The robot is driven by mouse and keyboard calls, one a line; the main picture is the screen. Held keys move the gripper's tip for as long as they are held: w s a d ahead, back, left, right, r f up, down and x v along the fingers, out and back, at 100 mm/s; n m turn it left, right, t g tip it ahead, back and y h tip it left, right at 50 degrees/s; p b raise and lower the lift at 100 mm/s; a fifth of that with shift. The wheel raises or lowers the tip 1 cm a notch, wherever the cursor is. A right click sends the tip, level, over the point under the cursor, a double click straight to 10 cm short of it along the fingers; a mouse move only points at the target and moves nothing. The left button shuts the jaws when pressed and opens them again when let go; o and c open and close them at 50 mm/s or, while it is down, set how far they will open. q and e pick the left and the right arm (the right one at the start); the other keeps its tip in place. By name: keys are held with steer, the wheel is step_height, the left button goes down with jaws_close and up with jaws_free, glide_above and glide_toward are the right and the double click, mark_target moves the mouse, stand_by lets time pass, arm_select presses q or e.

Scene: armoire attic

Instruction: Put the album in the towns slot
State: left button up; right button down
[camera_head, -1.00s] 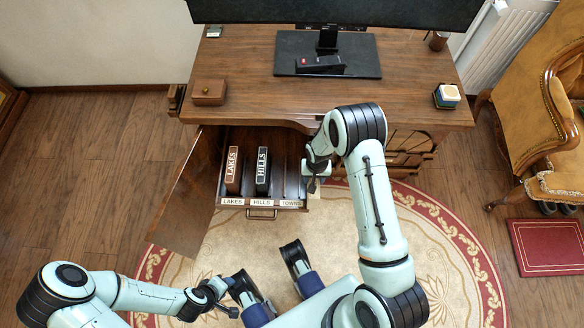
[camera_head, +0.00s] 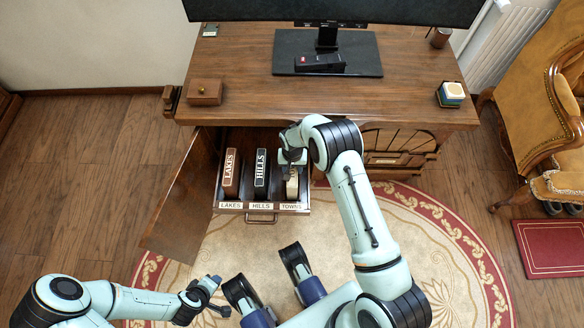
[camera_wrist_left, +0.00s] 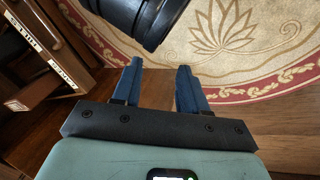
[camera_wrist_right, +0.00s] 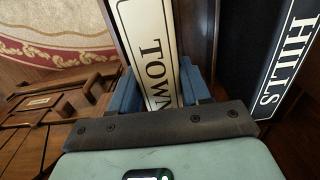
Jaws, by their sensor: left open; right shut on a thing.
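The cream album (camera_wrist_right: 150,45), with TOWN readable on its spine, is between the fingers of my right gripper (camera_wrist_right: 162,85), which is shut on it. In the head view the album (camera_head: 292,186) stands upright behind the TOWNS label (camera_head: 291,206), in line with the right-hand slot of the open drawer (camera_head: 262,217). My right gripper and wrist hide its far end. Whether it touches the slot floor I cannot tell. My left gripper (camera_wrist_left: 158,88) is open and empty, low over the floor and well away from the drawer.
The brown LAKES album (camera_head: 230,174) and black HILLS album (camera_head: 261,174) stand in the left and middle slots. A cabinet door (camera_head: 178,205) hangs open left of the drawer. The desk top (camera_head: 235,75) overhangs behind it. The rug in front is clear.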

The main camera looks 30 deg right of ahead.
steer(key=shift+f, duration=0.1)
steer(key=c, duration=0.5)
jaws_free()
